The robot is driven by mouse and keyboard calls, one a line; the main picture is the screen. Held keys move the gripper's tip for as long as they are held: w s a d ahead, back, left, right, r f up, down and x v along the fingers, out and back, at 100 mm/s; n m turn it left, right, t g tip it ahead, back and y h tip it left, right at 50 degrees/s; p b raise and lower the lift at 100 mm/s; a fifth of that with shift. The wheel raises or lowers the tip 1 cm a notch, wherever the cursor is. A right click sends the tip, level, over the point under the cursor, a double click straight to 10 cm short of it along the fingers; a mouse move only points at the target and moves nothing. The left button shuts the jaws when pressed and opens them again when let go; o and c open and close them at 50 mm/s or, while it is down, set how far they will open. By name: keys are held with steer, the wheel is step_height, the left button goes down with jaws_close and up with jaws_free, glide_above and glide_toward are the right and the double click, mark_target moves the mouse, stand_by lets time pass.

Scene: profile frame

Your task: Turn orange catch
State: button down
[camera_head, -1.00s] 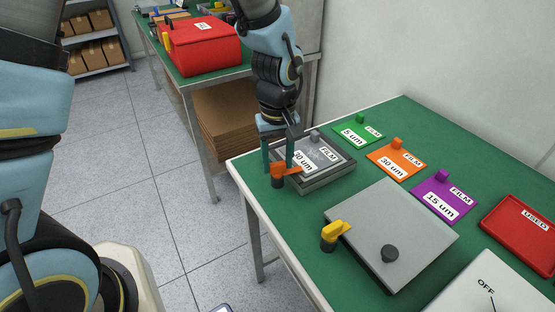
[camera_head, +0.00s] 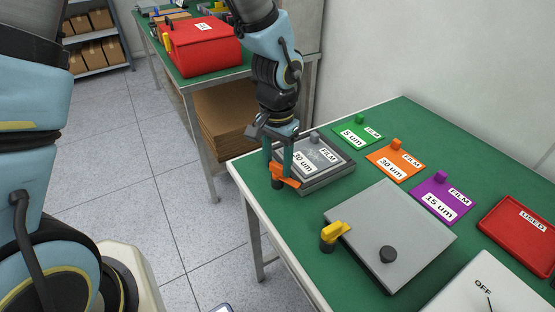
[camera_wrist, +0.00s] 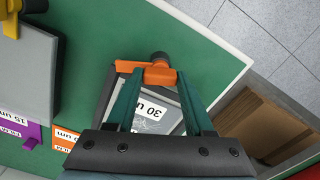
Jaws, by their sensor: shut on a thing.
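The orange catch (camera_head: 283,176) sits on a dark post at the front left corner of the grey film frame (camera_head: 328,179). My gripper (camera_head: 281,170) points down at it, with a teal finger on either side, shut on the catch. In the wrist view the orange catch (camera_wrist: 150,72) lies between the fingertips, and its dark round knob (camera_wrist: 161,58) shows just beyond. A film sheet labelled 30 um (camera_head: 304,160) lies in the frame, partly hidden by the fingers.
A grey plate (camera_head: 395,225) with a yellow catch (camera_head: 335,232) and a black knob stands to the right. Green (camera_head: 350,136), orange (camera_head: 385,163) and purple (camera_head: 455,205) film cards lie behind it. A red tray (camera_head: 520,240) is at far right.

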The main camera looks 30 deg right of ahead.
mark_target(278, 165)
steer(key=shift+m, duration=1.1)
steer(key=shift+c, duration=1.4)
jaws_free()
step_height(278, 165, up, 11)
steer(key=shift+b, duration=0.3)
